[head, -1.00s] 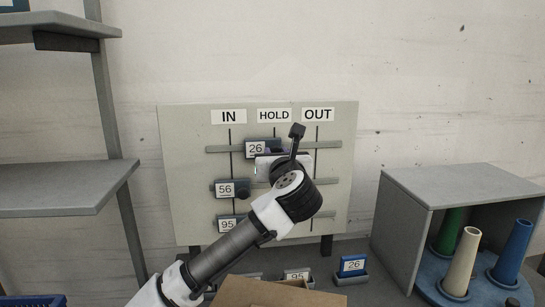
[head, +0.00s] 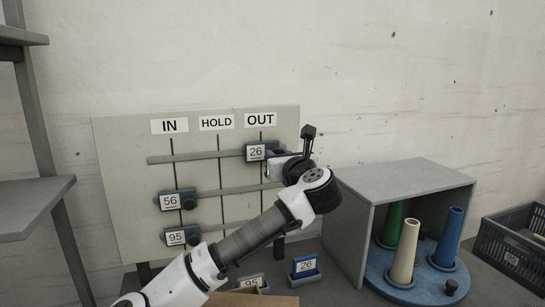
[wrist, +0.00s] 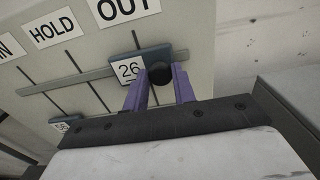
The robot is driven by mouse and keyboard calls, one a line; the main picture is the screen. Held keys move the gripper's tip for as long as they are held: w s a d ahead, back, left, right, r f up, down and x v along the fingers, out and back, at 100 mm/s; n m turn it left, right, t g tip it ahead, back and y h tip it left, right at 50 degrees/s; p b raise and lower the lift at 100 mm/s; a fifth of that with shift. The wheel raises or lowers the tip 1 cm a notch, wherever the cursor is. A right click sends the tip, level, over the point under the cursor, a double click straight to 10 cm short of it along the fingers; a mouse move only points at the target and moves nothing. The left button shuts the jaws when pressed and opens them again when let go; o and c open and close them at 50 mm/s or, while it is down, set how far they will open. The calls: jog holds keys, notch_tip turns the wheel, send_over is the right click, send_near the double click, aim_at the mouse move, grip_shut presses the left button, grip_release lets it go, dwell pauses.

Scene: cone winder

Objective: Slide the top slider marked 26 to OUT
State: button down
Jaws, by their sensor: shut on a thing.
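The board (head: 120,200) carries three horizontal rails under the labels IN, HOLD and OUT (head: 260,120). The top slider marked 26 (head: 256,152) is on the top rail, beneath the OUT label at the OUT line. It also shows in the wrist view (wrist: 128,70), with its dark round knob (wrist: 160,75) to the right of the number plate. My gripper (wrist: 161,88) is shut on that knob, one purple finger on each side. In the head view my gripper (head: 276,164) is partly hidden behind my wrist.
Sliders marked 56 (head: 170,201) and 95 (head: 176,237) sit at IN on the lower rails. A grey shelf box (head: 350,225) with coloured cones stands right of the board. A blue block marked 26 (head: 304,267) and a cardboard box (head: 250,299) are below.

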jog(key=shift+d+r, duration=0.15)
jog(key=c, duration=1.2)
grip_release()
jog(key=shift+d, duration=0.15)
jog(key=shift+o, duration=0.2)
jog(key=b+v, duration=0.4)
jog(key=v, duration=0.9)
jog(key=shift+s, duration=0.35)
